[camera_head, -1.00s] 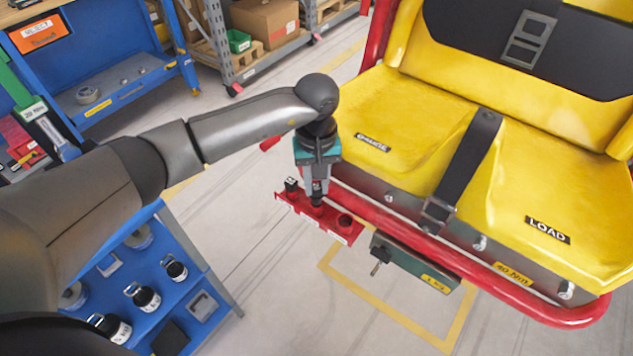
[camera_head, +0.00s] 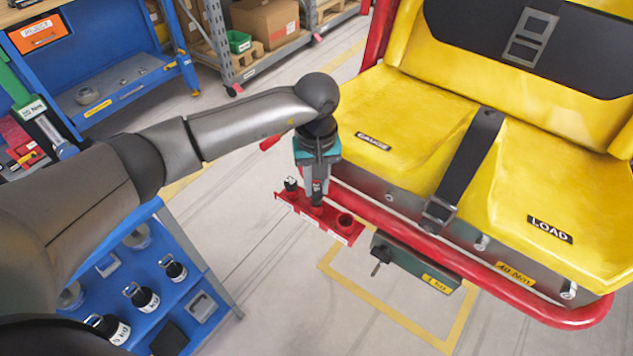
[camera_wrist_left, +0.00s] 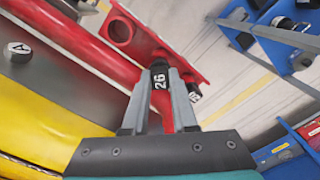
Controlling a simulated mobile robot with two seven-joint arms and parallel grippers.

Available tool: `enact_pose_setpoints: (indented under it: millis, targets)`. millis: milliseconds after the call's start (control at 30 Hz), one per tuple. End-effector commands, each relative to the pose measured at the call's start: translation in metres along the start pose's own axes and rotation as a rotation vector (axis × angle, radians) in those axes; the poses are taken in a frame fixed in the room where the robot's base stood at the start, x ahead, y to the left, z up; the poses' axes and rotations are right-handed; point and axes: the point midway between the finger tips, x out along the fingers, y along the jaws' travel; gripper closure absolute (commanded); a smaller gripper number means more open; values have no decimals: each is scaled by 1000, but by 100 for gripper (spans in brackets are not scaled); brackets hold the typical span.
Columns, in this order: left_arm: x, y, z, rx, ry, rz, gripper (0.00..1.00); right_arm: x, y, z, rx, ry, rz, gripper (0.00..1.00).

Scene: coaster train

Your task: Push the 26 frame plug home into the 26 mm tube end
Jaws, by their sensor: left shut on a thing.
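My left gripper (camera_head: 317,186) reaches down over the red bracket (camera_head: 352,236) beside the seat. In the left wrist view its two grey fingers (camera_wrist_left: 164,104) are shut on the black 26 frame plug (camera_wrist_left: 159,76), whose white number faces the camera. The plug stands over the middle of the bracket; the fingers and plug hide the tube end below it, so I cannot tell how deep it sits. An open round tube end (camera_head: 345,219) shows at the bracket's right. Another black plug (camera_head: 291,184) with a white label stands at its left; it also shows in the left wrist view (camera_wrist_left: 194,93). My right gripper is not in view.
The yellow seat (camera_head: 440,140) with its red tube frame (camera_head: 420,238) stands close on the right. A green-grey box (camera_head: 415,265) with a switch hangs below. A blue cart (camera_head: 190,260) holding several weights stands lower left. Floor between is clear.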

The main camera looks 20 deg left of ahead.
Motion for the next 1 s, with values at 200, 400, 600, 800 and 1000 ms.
enact_pose_setpoints:
  millis: [200, 400, 600, 800, 1000]
  targets:
    - [5, 0, 0, 0, 1, 0, 100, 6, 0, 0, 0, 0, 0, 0]
    - [9, 0, 0, 0, 0, 0, 100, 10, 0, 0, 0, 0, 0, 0]
    - [13, 0, 0, 0, 0, 0, 100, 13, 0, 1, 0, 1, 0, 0]
    - [17, 0, 0, -1, 0, 0, 100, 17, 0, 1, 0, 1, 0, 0]
    - [21, 0, 0, -1, 0, 0, 100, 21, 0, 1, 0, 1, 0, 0]
